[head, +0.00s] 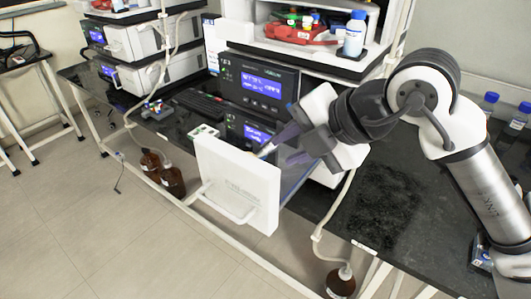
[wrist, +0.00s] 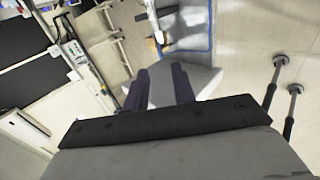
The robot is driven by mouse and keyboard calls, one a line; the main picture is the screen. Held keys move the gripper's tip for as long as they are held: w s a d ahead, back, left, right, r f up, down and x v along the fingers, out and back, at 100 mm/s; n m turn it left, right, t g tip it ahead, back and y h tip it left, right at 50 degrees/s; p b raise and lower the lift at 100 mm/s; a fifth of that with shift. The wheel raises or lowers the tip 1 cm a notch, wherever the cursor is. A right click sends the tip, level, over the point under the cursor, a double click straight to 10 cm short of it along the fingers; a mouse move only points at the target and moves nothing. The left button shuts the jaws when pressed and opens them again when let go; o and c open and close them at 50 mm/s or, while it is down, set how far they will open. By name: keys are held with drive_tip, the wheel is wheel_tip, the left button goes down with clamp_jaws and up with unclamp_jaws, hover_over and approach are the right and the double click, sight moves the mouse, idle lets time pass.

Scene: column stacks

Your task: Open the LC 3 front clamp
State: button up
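A white front panel (head: 238,182) with a bar handle (head: 228,207) stands out from the instrument stack in the head view. My gripper (head: 280,149) is just right of and behind the panel, its dark purple fingers pointing left. A small pale piece (head: 266,150) shows near the fingertips; I cannot tell whether it is the LC 3 front clamp. In the wrist view, my gripper (wrist: 160,82) has its fingers apart, with a white surface (wrist: 203,80) behind them. A small white and orange piece (wrist: 158,38) lies beyond the fingertips. No clamp label is readable.
Instrument modules with blue displays (head: 262,85) stand behind the panel. Brown bottles (head: 172,180) are below at left, another (head: 340,281) at the bottom right. A blue-capped bottle (head: 355,34) stands on top. The dark bench (head: 385,205) at right is mostly clear.

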sight(265, 158)
drive_tip(key=p+x, duration=0.1)
drive_tip(key=x, duration=0.6)
drive_tip(key=shift+a, duration=0.15)
clamp_jaws()
